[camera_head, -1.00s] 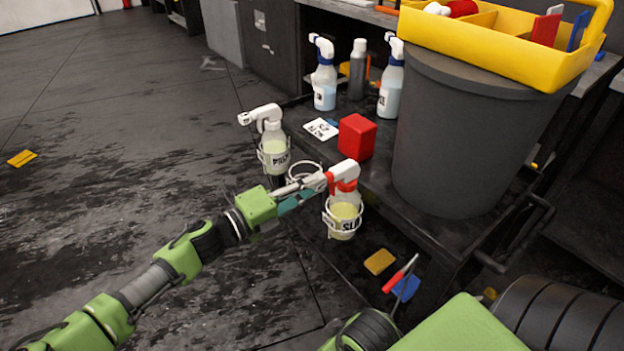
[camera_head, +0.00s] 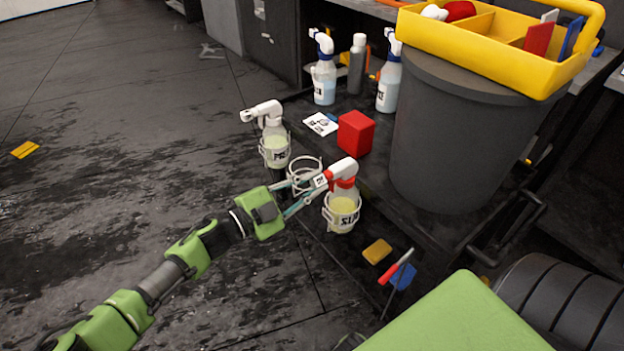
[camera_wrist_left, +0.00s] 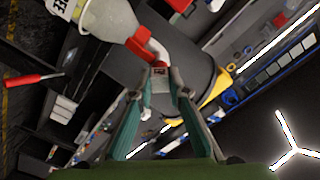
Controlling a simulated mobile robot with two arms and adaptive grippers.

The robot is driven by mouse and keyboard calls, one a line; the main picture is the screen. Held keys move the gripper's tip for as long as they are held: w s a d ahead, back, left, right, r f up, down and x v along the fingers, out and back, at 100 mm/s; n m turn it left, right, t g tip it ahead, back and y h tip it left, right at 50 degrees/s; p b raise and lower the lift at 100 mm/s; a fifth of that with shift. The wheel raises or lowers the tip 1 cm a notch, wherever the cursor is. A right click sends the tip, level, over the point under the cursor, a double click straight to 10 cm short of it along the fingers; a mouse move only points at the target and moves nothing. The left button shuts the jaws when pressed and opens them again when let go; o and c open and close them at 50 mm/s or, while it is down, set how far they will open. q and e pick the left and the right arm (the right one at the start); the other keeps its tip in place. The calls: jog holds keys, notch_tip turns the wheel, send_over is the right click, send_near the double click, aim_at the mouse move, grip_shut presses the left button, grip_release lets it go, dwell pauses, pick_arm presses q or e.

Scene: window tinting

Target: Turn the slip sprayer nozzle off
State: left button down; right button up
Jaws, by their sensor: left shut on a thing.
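The slip sprayer (camera_head: 343,207) is a clear bottle with pale yellow liquid, a red collar and a white spray head. It stands upright in a white wire ring holder at the shelf edge. My left gripper (camera_head: 317,186) is shut on its small square white nozzle (camera_head: 321,181), whose marked face looks tilted. In the left wrist view the two fingers (camera_wrist_left: 160,82) press on both sides of the nozzle (camera_wrist_left: 160,70), and the bottle (camera_wrist_left: 103,18) shows at the top left. The exact nozzle marking is too small to read. My right gripper is out of view.
Another sprayer (camera_head: 274,147) hangs in a ring to the left, with an empty ring (camera_head: 304,174) between. A dark bin (camera_head: 460,130) with a yellow caddy (camera_head: 475,48) is at right.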

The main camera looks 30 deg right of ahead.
pick_arm(q)
jog(key=n+p, duration=0.1)
jog(key=n, duration=0.2)
jog(key=shift+n, duration=0.4)
jog(key=shift+n+p, duration=0.4)
jog(key=shift+n, duration=1.5)
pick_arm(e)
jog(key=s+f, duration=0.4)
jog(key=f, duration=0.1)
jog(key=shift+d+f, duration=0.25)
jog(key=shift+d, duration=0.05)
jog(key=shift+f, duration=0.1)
pick_arm(q)
jog(key=c, duration=1.9)
grip_release()
jog(key=a, duration=0.8)
jog(key=s+a, duration=0.1)
jog(key=a, duration=0.3)
